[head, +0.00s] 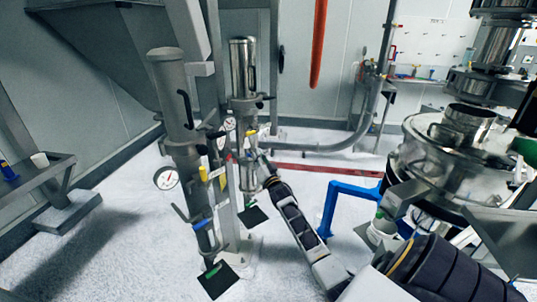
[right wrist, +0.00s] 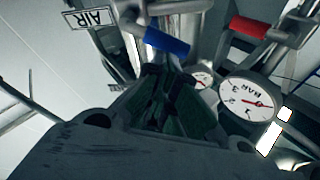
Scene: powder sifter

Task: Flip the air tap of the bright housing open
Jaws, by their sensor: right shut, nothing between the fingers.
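The bright housing (head: 243,68) is the polished upright cylinder at the back, beside a duller grey housing (head: 175,100) nearer to me. My right gripper (head: 264,163) is beside the lower part of the bright housing, to its right. In the right wrist view, its dark fingers (right wrist: 172,100) are shut and empty. Just beyond them is a blue tap handle (right wrist: 167,42), near an upside-down AIR label (right wrist: 89,18). A red handle (right wrist: 250,27) is to the right. I cannot tell whether the fingers touch the blue handle. My left gripper is not in view.
A round gauge (right wrist: 245,103) sits close right of the fingers. Another gauge (head: 166,178) and a blue handle (head: 201,224) are on the dull housing. A blue pipe frame (head: 345,188) and steel sifter (head: 440,140) stand right. The floor on the left is mostly clear.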

